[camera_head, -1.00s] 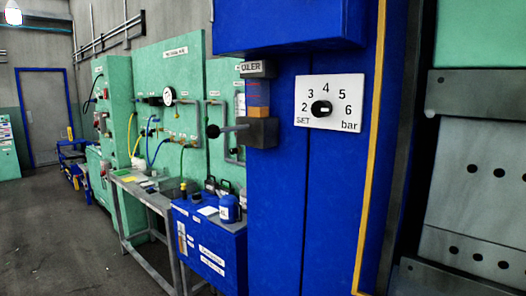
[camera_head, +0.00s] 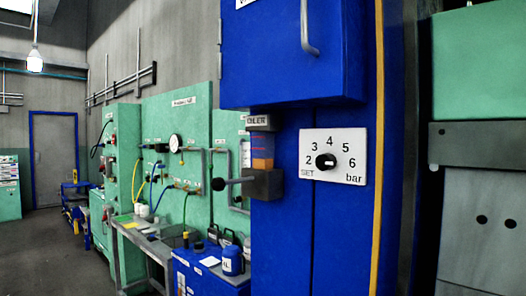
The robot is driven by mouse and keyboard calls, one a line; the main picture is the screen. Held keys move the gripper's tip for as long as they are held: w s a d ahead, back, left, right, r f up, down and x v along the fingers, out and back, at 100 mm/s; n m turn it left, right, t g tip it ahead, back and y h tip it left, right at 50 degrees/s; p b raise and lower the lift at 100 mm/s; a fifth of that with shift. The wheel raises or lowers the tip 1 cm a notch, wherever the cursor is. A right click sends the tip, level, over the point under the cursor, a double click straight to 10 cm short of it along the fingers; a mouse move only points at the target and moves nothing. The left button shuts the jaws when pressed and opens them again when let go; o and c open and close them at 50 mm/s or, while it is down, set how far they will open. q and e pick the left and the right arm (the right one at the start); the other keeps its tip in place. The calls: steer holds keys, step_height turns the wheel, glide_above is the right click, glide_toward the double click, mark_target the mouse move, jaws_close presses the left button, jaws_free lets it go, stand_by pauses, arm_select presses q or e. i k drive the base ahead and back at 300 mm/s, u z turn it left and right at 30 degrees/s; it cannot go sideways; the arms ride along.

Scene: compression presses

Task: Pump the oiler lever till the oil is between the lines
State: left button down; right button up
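The oiler (camera_head: 262,150) is mounted on the blue press column, with a dark label block on top and a grey body below. Its sight glass (camera_head: 262,146) shows an orange-brown fill in the lower part and a bluish part above, with thin line marks too small to read surely. The oiler lever (camera_head: 228,183) sticks out to the left from the grey body and ends in a black ball knob (camera_head: 218,184). It looks about level. Neither of my grippers shows in the head view.
A pressure dial plate (camera_head: 333,156) with a black knob sits right of the oiler. A blue cabinet with a handle (camera_head: 305,30) juts out above. A blue cart (camera_head: 195,275) with bottles stands below left, beside a grey bench (camera_head: 140,240). Open floor lies at far left.

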mark_target(218, 183)
steer(key=u, duration=0.25)
steer(key=i, duration=0.9)
steer(key=u, duration=0.3)
